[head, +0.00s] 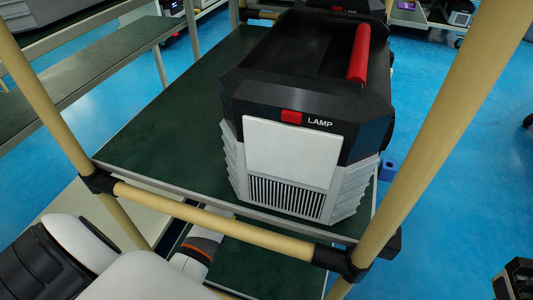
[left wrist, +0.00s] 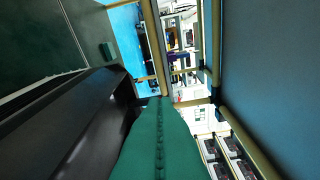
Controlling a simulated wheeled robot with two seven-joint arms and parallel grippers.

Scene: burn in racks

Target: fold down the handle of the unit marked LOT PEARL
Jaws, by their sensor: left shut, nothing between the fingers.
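A black and light grey unit (head: 285,105) stands on a green shelf in the head view. Its front carries a red block (head: 291,117), the word LAMP and a blank white panel (head: 292,154). A red bar handle (head: 359,52) runs along the top's right side; I cannot tell its exact angle. No LOT PEARL marking is readable. My left arm enters at the lower left of the head view, and its gripper is hidden there. In the left wrist view my left gripper (left wrist: 160,102) shows as green fingers, shut and empty.
Tan posts and a tan front rail (head: 225,226) with black joints frame the green shelf (head: 160,130). Another rack (head: 95,60) stands at left. The shelf is bare left of the unit. A large black surface (left wrist: 75,120) lies left of the fingers in the wrist view.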

